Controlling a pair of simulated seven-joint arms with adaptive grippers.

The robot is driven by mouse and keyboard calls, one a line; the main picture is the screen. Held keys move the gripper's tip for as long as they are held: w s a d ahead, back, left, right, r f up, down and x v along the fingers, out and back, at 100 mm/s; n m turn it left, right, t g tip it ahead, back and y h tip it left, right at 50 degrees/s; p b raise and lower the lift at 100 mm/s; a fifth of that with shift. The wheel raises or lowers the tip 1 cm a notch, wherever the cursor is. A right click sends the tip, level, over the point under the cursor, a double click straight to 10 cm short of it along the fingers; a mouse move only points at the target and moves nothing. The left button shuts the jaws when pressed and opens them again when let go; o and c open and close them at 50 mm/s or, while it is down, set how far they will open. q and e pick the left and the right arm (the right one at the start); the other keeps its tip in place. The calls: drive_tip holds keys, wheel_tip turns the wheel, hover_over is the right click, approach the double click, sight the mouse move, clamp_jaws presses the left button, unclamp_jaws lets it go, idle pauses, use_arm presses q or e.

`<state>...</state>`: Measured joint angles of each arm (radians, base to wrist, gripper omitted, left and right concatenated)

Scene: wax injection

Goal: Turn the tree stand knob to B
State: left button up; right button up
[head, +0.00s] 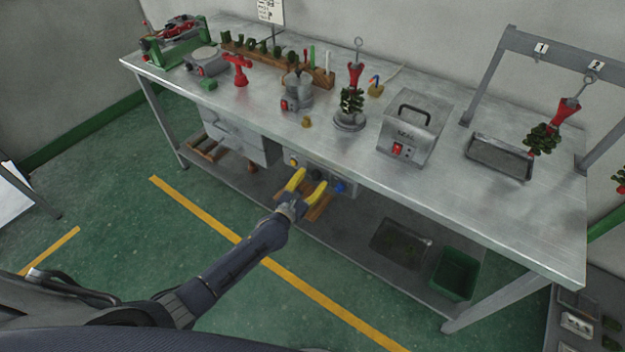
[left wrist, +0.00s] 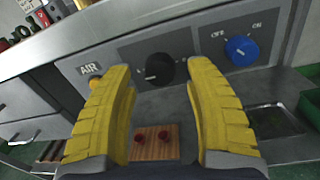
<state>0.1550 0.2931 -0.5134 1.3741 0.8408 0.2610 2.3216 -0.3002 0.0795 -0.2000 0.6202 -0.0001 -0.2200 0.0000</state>
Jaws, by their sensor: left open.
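My left gripper (head: 309,180) is open and empty, its yellow fingers pointing at the control panel under the bench front. In the left wrist view, the gripper (left wrist: 159,70) has a black knob (left wrist: 159,67) between its fingertips, apart from both. The knob's white pointer line points left; I cannot read letters around it. A blue knob (left wrist: 241,50) with OFF and ON labels is to its right. An AIR label (left wrist: 90,69) is to its left. The tree stand (head: 349,122), a round grey base, holds a green tree on the bench. My right gripper is not in view.
The metal bench (head: 450,175) overhangs the panel. A grey box with a handle (head: 415,125) stands on it. A wooden block with red knobs (left wrist: 154,143) lies below the panel. A green bin (head: 456,272) is on the lower shelf. The floor in front is clear.

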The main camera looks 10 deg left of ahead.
use_arm(q)
drive_tip(key=shift+w+d, duration=0.1)
drive_tip(key=shift+w, duration=0.2)
drive_tip(key=shift+c, duration=0.4)
clamp_jaws()
